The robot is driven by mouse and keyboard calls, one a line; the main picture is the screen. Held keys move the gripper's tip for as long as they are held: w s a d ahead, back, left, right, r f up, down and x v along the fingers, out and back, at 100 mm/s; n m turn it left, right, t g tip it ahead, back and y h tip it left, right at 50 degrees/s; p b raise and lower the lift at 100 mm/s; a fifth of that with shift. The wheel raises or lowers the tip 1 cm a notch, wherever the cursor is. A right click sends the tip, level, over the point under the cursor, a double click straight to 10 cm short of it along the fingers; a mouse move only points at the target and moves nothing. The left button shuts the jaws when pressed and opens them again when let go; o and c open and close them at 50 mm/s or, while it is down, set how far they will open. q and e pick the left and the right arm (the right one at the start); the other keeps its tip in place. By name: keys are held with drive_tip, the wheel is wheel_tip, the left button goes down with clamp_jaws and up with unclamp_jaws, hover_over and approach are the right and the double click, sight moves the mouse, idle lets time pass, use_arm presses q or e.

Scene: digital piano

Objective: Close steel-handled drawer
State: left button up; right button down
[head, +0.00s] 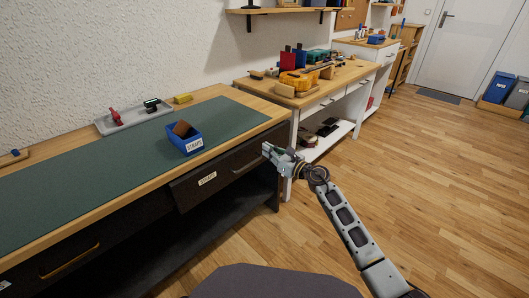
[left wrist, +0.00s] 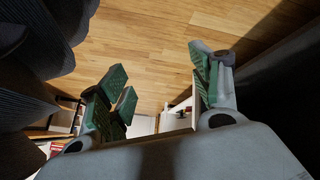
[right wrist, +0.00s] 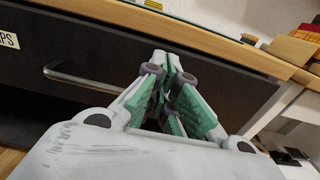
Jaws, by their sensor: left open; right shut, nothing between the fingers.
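The steel-handled drawer (head: 218,177) is a dark front with a white label, just under the bench top's front edge. I cannot tell exactly how far it stands out. Its bar handle (right wrist: 85,80) shows clearly in the right wrist view. My right gripper (head: 283,158) is shut and empty by the drawer's right end. In the right wrist view its fingertips (right wrist: 166,66) are together to the right of the handle, before the dark front; contact cannot be told. My left gripper (left wrist: 158,92) is open and empty, with floor behind it, and does not show in the head view.
Another dark drawer has a brass handle (head: 70,262). The bench top holds a green mat (head: 100,160), a blue bin (head: 184,139) and a grey tray (head: 132,116). A white-framed workbench (head: 330,88) stands beyond. Wooden floor (head: 440,190) is clear at right.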

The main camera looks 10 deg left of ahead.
use_arm(q)
drive_tip(key=shift+g+y, duration=0.3)
drive_tip(key=shift+g, duration=0.2)
drive_tip(key=shift+s+a+r+p, duration=0.1)
drive_tip(key=shift+a+r+p, duration=0.1)
drive_tip(key=shift+r+p, duration=0.75)
drive_tip(key=shift+s+a+r+p, duration=0.15)
drive_tip(key=shift+r+p, duration=0.35)
drive_tip(key=shift+r, duration=0.75)
use_arm(e)
drive_tip(key=v, duration=1)
drive_tip(key=shift+d, duration=0.1)
